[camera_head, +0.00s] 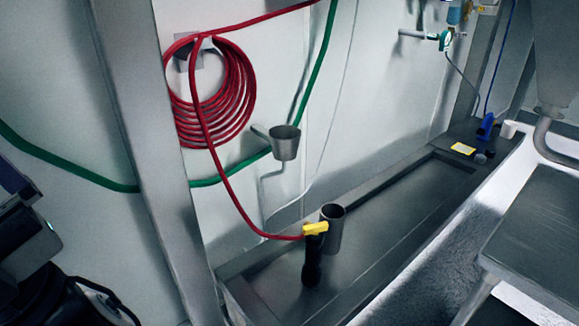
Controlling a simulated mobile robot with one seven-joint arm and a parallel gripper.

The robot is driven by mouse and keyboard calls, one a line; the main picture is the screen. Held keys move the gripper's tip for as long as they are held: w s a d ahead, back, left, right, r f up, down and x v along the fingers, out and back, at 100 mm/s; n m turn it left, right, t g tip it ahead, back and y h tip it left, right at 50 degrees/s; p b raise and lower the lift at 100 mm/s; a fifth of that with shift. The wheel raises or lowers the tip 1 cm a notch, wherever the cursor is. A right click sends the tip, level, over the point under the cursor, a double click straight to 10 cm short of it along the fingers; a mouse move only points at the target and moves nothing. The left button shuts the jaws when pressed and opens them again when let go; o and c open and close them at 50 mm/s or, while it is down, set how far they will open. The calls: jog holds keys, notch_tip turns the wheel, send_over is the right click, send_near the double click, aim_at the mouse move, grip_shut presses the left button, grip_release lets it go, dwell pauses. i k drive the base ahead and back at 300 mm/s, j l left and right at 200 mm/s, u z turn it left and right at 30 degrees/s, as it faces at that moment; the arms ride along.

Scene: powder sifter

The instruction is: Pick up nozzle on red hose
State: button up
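The nozzle (313,258) is on the end of the red hose (222,172), low in the middle of the head view. Its top is yellow and its body is black, pointing down. It is beside and in front of an upright grey metal cylinder (333,230); I cannot tell whether they touch or what supports the nozzle. The red hose hangs in coils on the wall at the upper left, and one length runs down to the nozzle's yellow top. Dark parts of a machine, possibly mine, show at the left edge. My gripper's fingers are not visible.
A long grey metal trough (400,215) runs below the wall. A metal cup (285,142) is on the wall above it. A grey post (150,150) stands left of the nozzle. A green hose (70,169) crosses the wall. A metal table (535,240) is at the right.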

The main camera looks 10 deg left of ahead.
aim_at(312, 270)
jog(key=j+z, duration=0.35)
jog(key=j, duration=1.2)
